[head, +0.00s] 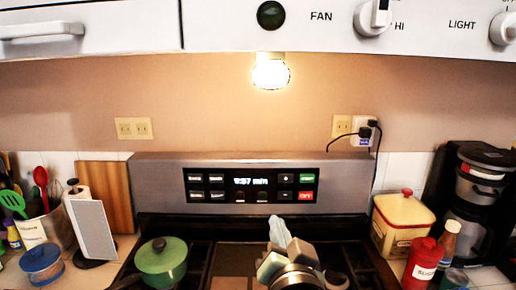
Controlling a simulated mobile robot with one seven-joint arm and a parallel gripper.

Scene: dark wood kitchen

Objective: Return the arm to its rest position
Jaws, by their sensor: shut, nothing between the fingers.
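My gripper (286,257) shows at the bottom middle of the head view, as grey blocks on a round metal part, in front of the stove. It is shut, with nothing seen held in it. The rest of my arm is cut off by the lower edge. A pale bluish-white piece (279,232) rises just behind the blocks; I cannot tell whether it belongs to the gripper.
A green lidded pot (162,262) stands on the stove left of my gripper. The control panel (250,186) is behind. Utensils (40,195) and a paper-towel holder (92,228) stand left; a yellow canister (403,222), red bottle (421,265) and coffee maker (480,200) stand right.

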